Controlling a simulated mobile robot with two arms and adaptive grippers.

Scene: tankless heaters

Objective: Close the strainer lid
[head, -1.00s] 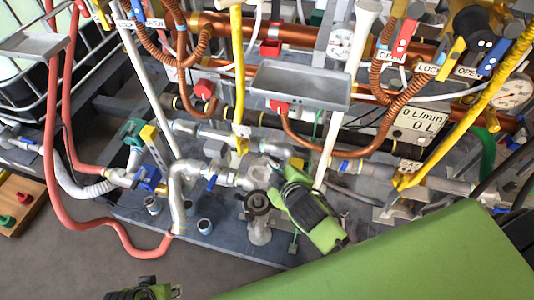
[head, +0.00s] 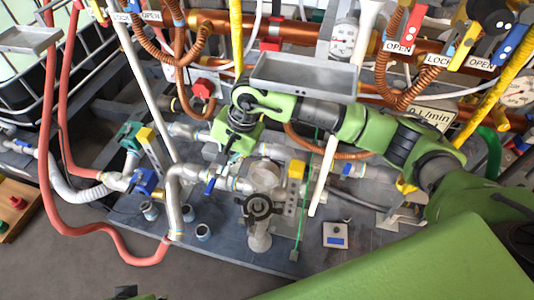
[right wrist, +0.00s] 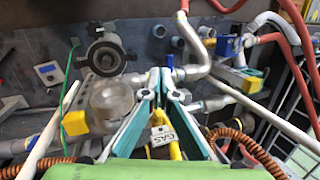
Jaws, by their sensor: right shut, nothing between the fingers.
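The strainer (head: 260,238) stands near the front of the dark panel, with a black ring-shaped lid (head: 259,207) at its top. The lid also shows at upper left in the right wrist view (right wrist: 105,57). I cannot tell whether it is seated or loose. My right gripper (head: 222,170) points down over the pipes, left of the bowl and up-left of the lid, apart from the lid. In the right wrist view its teal fingers (right wrist: 160,74) are together and empty. My left gripper is not in view.
A grey metal tray (head: 303,79) hangs behind my right arm. Blue-handled valves (head: 145,181), white pipes and a red hose (head: 108,231) are at left. A yellow block (head: 296,170) stands right of the bowl. A small display box (head: 336,236) lies on the panel at right.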

